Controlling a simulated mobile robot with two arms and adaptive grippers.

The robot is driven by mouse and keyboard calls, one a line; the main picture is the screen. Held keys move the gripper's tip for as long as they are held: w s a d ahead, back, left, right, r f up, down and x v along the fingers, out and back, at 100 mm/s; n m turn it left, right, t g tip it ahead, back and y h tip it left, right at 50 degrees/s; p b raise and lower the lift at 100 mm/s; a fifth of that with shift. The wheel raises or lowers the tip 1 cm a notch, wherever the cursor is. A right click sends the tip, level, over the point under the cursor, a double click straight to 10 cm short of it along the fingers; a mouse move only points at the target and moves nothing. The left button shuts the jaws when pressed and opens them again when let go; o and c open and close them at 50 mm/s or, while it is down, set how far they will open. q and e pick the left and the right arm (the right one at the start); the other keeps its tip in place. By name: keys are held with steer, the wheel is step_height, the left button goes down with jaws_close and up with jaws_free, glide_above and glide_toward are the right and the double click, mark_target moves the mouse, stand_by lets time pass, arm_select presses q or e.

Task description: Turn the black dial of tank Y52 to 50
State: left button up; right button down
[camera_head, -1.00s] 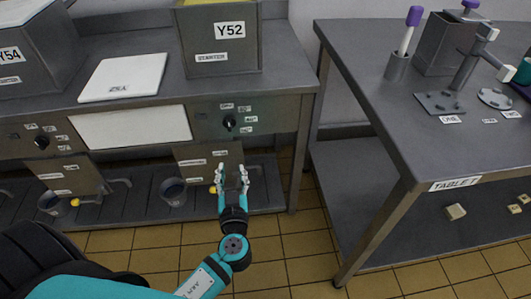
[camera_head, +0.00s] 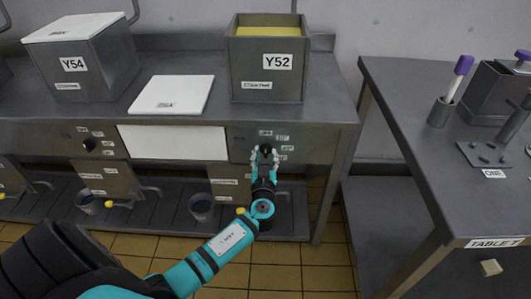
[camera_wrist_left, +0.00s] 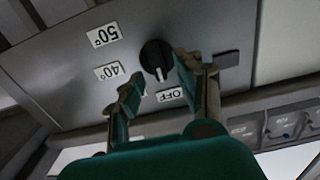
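Tank Y52 (camera_head: 267,70) is a grey metal box with yellow contents, standing on the counter. Its black dial (camera_head: 266,149) is on the panel below, partly hidden by my left gripper (camera_head: 264,157). In the left wrist view, the dial (camera_wrist_left: 156,56) has a light pointer mark towards the OFF label (camera_wrist_left: 170,94). The 40° label (camera_wrist_left: 109,70) and 50° label (camera_wrist_left: 104,34) lie to its left. My left gripper (camera_wrist_left: 158,80) is open there, its fingertips on either side just short of the dial. I cannot tell whether they touch it. My right gripper is not in view.
Tank Y54 (camera_head: 84,60) and a white lid (camera_head: 171,95) stand on the same counter. Another dial (camera_head: 89,145) is further left. A metal table (camera_head: 425,150) stands to the right, with a floor gap between. Yellow-handled taps and cups are below the panel.

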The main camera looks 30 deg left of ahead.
arm_select(q)
steer(key=shift+w+a, duration=0.3)
steer(key=shift+w, duration=0.2)
jaws_close()
